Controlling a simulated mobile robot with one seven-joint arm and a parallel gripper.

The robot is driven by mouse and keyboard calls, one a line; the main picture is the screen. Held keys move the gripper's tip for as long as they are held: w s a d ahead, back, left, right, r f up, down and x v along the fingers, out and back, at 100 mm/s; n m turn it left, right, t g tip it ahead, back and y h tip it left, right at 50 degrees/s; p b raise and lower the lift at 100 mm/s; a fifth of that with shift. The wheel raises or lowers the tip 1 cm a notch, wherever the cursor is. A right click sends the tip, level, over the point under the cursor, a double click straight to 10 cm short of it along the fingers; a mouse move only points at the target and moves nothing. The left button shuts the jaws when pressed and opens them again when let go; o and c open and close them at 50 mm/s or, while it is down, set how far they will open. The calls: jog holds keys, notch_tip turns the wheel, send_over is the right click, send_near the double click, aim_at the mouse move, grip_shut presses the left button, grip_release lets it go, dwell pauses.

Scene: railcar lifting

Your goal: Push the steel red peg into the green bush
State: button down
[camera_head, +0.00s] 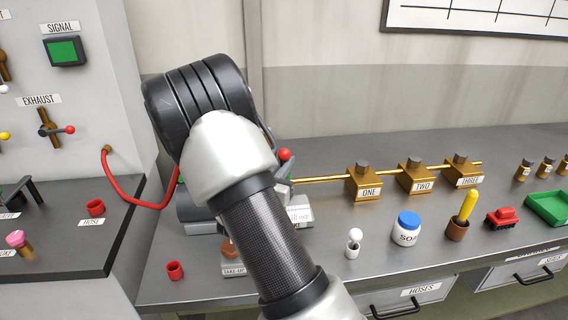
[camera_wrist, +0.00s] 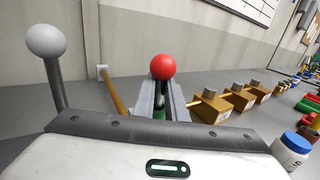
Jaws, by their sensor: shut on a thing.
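In the wrist view my gripper (camera_wrist: 160,100) points away from the camera, its two grey fingers close together. It is shut on the red peg (camera_wrist: 162,67), whose round red head shows just above and between the fingertips; its shaft is mostly hidden by them. A dark green part, likely the green bush (camera_wrist: 159,112), shows low between the fingers. How far the peg is in it cannot be seen. In the head view the red head (camera_head: 284,154) shows just right of my arm, which hides the gripper and most of the fixture.
A grey lever with a white ball (camera_wrist: 45,40) stands left of the gripper. A brass rod carries the brass blocks ONE (camera_head: 364,183), TWO and THREE to the right. A soap jar (camera_head: 407,229) and a small red cup (camera_head: 175,271) stand on the bench, and a red hose (camera_head: 140,201) hangs left.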

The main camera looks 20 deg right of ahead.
jog(key=shift+f+b, duration=0.8)
jog(key=shift+f, duration=0.3)
jog(key=c, duration=1.7)
grip_release()
jog(key=v, duration=1.7)
jog(key=shift+s+a, duration=0.1)
jog(key=shift+s, duration=0.1)
